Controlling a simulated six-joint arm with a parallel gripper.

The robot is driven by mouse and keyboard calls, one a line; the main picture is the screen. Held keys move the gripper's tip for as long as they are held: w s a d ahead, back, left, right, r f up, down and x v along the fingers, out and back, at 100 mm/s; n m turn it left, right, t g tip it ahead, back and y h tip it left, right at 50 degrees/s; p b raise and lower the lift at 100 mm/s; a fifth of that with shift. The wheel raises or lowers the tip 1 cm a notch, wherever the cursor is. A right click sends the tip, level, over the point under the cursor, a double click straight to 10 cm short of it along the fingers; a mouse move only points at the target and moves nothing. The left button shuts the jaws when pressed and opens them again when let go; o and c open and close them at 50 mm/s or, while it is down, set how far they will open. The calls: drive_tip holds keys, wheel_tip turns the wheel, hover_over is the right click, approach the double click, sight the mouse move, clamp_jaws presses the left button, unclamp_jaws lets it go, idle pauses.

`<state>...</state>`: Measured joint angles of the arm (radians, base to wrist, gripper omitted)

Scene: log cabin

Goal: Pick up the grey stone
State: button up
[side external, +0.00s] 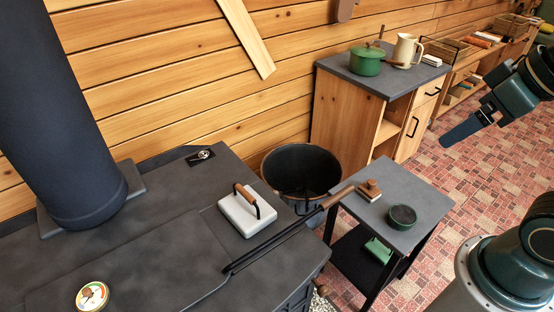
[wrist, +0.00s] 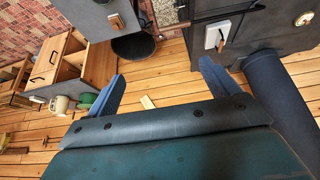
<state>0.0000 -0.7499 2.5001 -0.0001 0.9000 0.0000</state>
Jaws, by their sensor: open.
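A pale grey block (side external: 247,211), the likeliest grey stone, lies flat on the dark stove top (side external: 150,235). It has an upright black wire handle with a brown wooden grip. It also shows at the upper right of the wrist view (wrist: 217,35). My gripper (side external: 447,139) is in the air at the right of the side view, far from the block and beyond the small side table. In the wrist view its two blue fingers (wrist: 162,68) are wide apart with nothing between them.
Long black tongs (side external: 290,232) with a wooden handle lie beside the block and overhang the stove edge. A black bucket (side external: 301,168) stands behind. The side table (side external: 425,190) holds a wooden-knobbed item and a round dark tin. A stovepipe (side external: 65,130) rises at left.

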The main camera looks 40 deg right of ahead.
drive_tip(key=shift+o, duration=1)
